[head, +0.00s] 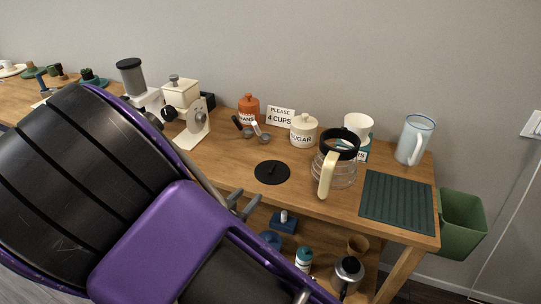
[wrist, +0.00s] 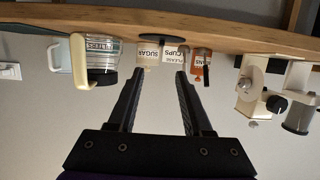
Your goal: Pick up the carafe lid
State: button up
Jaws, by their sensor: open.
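The carafe lid (head: 272,172), a flat black disc with a small raised grip, lies on the wooden counter near its front edge. The glass carafe (head: 343,170), with a black collar and cream handle, stands to its right without a lid on it. In the upside-down wrist view, a dark disc that looks like the lid (wrist: 178,40) shows edge-on beyond the fingertips. My gripper (head: 246,203) is open and empty, just in front of the counter edge and left of the lid. Its two fingers also show apart in the wrist view (wrist: 160,73).
A sugar jar (head: 303,132), an orange jar (head: 248,109), scoops (head: 252,130) and a sign (head: 281,117) stand behind the lid. A grinder (head: 193,122) is at left, a green mat (head: 397,201) at right. A lower shelf holds a kettle (head: 347,275). Counter around the lid is clear.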

jog(key=b, duration=0.2)
send_near(271, 169)
jog(key=shift+w+d+f, duration=0.4)
jog(key=shift+w+d, duration=0.25)
jog(key=shift+w, duration=0.15)
jog(key=shift+a+b+x, duration=0.15)
jog(key=shift+b+x, duration=0.1)
jog(key=shift+x, duration=1.35)
jog(key=shift+a+b+x, duration=0.1)
jog(key=shift+b+x, duration=0.15)
jog(key=shift+x, duration=1.35)
jog(key=shift+w+r, duration=0.1)
jog(key=shift+r, duration=0.05)
grip_shut()
